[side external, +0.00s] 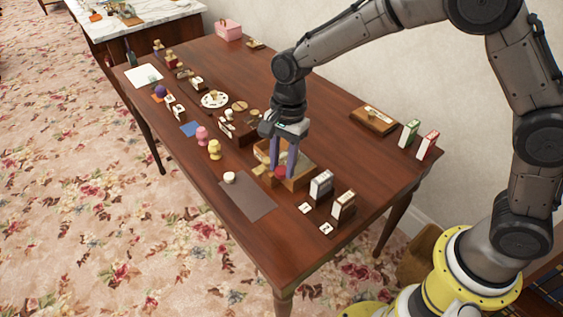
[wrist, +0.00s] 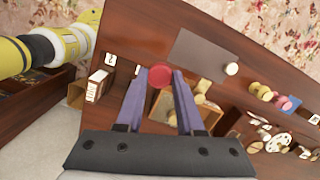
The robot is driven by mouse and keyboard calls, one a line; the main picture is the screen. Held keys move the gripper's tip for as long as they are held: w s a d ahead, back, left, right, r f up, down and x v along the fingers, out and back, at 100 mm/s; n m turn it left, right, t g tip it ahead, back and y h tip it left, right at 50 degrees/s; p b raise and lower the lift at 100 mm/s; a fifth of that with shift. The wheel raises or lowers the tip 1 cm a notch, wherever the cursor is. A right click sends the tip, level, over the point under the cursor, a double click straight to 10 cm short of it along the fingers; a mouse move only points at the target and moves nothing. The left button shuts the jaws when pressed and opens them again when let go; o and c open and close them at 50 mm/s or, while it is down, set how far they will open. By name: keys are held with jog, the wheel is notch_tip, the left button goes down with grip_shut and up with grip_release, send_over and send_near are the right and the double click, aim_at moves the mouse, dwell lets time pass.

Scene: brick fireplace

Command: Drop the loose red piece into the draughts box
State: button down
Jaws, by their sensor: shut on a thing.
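My gripper (wrist: 158,88) is shut on a round red piece (wrist: 159,76), held between the tips of its two purple-grey fingers. In the side external view the red piece (side external: 280,172) shows at the fingertips of my gripper (side external: 283,170). The draughts box (wrist: 211,121) is an open wooden box with pale pieces in it. In the side external view the box (side external: 302,181) is below and around the fingers, partly hidden by them. In the wrist view the red piece appears beside the box's edge; its exact height over the box I cannot tell.
Card boxes (side external: 321,184) and small white tiles (side external: 305,208) stand near the box. A grey mat (side external: 248,197) with a pale round piece (side external: 229,177) lies in front. Pink and yellow figures (side external: 202,135) stand to the left. A wooden case (side external: 374,119) lies behind.

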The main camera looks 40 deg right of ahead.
jog(key=w+d+f, duration=0.1)
jog(key=w+d, duration=0.3)
jog(key=w, duration=0.4)
jog(key=w+d, duration=0.5)
jog(key=w, duration=0.2)
jog(key=shift+m, duration=0.7)
jog(key=shift+w+d+f, duration=0.3)
jog(key=shift+d+f, duration=0.35)
jog(key=shift+f, duration=0.95)
jog(key=shift+w+d+f, duration=0.35)
jog(key=shift+d+f, duration=0.35)
jog(key=shift+f, duration=0.9)
jog(key=shift+w+d+f, duration=0.3)
jog(key=shift+d+f, duration=0.35)
jog(key=shift+f, duration=0.95)
jog(key=shift+c, duration=2.2)
grip_release()
